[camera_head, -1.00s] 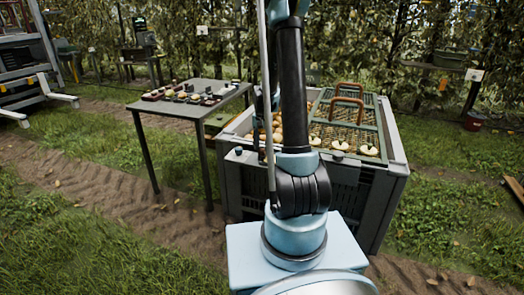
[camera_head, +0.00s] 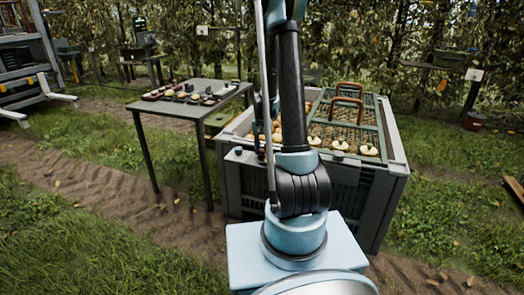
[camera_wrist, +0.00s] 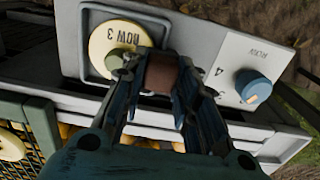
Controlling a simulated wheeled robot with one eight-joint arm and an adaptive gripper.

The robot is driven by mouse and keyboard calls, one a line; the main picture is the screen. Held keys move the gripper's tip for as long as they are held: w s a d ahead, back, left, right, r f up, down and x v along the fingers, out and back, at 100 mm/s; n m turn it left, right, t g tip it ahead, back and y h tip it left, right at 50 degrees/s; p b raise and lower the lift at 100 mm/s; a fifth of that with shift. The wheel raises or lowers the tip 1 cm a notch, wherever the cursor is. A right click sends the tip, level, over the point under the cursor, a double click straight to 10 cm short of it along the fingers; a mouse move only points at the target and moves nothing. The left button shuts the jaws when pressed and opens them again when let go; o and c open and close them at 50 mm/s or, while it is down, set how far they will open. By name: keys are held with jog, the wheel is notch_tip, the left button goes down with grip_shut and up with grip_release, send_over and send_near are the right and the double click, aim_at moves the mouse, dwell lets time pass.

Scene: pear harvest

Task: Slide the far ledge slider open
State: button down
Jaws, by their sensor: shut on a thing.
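In the wrist view, my gripper (camera_wrist: 162,82) is shut on a small brown block (camera_wrist: 160,72), which looks like the slider's grip, on the grey ledge (camera_wrist: 205,35). Left of the block, a cream disc (camera_wrist: 112,42) marked "ROW 3" sits in a dark-edged square recess. One finger overlaps the disc's lower right edge. The slider's track is mostly hidden by the fingers, so I cannot tell how far open it is. In the head view, my arm hides the gripper and the slider.
A blue knob (camera_wrist: 253,86) with a numbered plate is right of my gripper. The grey bin (camera_head: 375,195) holds pears and a mesh tray with brown handles (camera_head: 350,95). A table (camera_head: 215,93) with small items stands at left. Grass lies around.

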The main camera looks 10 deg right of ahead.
jog(key=shift+w+a, duration=0.4)
jog(key=shift+a, duration=0.25)
jog(key=shift+w+a, duration=0.35)
jog(key=shift+a, duration=0.3)
jog(key=c, duration=1.5)
grip_release()
jog(key=shift+r, duration=0.1)
notch_tip(320, 180, up, 12)
jog(key=shift+f, duration=0.15)
